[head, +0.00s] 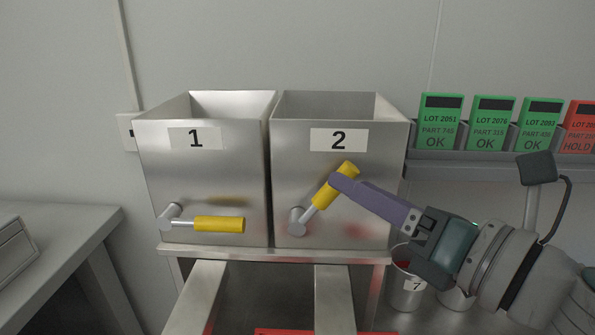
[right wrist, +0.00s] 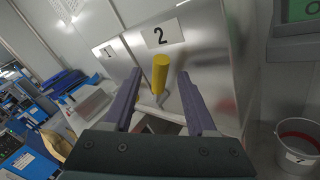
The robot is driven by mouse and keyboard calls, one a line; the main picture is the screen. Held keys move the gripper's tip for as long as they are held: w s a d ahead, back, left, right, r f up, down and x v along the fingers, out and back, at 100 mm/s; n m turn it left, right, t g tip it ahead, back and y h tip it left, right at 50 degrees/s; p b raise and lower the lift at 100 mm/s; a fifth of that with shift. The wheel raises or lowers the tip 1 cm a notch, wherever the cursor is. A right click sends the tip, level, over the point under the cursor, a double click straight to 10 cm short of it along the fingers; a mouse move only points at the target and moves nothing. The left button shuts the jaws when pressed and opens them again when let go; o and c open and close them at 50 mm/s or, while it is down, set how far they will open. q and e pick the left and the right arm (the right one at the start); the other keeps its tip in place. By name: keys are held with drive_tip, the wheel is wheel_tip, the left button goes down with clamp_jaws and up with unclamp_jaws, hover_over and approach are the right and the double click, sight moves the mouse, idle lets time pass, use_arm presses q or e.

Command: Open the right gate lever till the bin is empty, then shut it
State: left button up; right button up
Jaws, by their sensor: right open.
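The right gate lever has a yellow handle (head: 322,197) on a grey pivot low on the front of steel bin 2 (head: 290,160). The lever is raised, slanting up to the right. My right gripper (head: 338,183) is at the upper part of the handle. In the right wrist view its open fingers (right wrist: 158,78) lie left and right of the yellow handle (right wrist: 160,72); contact cannot be told. The inside bottom of bin 2 is hidden by its front wall. My left gripper is not in view.
Bin 1 (head: 160,165) stands close at left, its yellow lever (head: 218,224) horizontal. Chutes (head: 335,300) slope below the bins. A bucket marked 7 (head: 404,294) stands below right. A rack (head: 480,166) holds green and red lot cards. A grey table (head: 75,240) is at left.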

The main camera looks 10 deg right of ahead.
drive_tip(key=shift+x, duration=0.85)
drive_tip(key=shift+c, duration=0.3)
clamp_jaws()
idle(0.5)
